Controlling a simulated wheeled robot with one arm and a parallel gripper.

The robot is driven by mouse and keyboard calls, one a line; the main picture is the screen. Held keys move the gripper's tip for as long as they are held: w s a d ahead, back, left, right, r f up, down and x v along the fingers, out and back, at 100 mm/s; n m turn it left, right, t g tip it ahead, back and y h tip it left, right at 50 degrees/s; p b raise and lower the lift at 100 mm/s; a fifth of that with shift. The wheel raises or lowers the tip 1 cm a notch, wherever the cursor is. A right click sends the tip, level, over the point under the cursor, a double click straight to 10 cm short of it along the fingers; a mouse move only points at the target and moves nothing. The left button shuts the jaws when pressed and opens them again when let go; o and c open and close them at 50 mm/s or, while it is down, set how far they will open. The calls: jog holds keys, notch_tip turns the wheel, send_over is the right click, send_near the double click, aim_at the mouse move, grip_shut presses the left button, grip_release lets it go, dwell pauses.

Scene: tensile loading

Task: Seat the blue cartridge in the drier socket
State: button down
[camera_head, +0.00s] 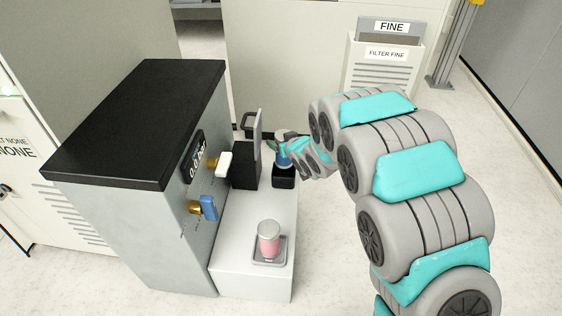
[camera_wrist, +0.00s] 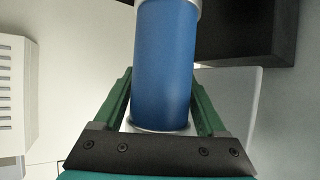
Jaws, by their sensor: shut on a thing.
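The blue cartridge (camera_wrist: 165,65) is a cylinder with pale ends, held between my gripper's green fingers (camera_wrist: 162,85) in the wrist view. In the head view only a small part of the blue cartridge (camera_head: 283,160) shows beside my gripper (camera_head: 284,150). It looks roughly upright, right above or in a small black block (camera_head: 284,179), which may be the drier socket. I cannot tell whether the cartridge's lower end is inside it. My gripper is shut on the cartridge and partly hides it.
A taller black block (camera_head: 245,168) with an upright plate stands left of the small block. The black-topped cabinet (camera_head: 140,115) has blue (camera_head: 209,207) and white (camera_head: 224,165) handles sticking out.

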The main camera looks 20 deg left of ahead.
aim_at(288, 164)
notch_tip(288, 164, down, 8)
jog(key=shift+f+b, duration=0.15)
jog(key=shift+b, duration=0.25)
jog(key=shift+f, duration=0.1)
grip_release()
jog(key=shift+s+d+r, duration=0.1)
jog(key=shift+s+r, duration=0.05)
jog(key=shift+r, duration=0.1)
jog(key=p+v, duration=0.1)
jog(key=v, duration=1)
jog(key=shift+s+d, duration=0.2)
jog(key=shift+s, duration=0.05)
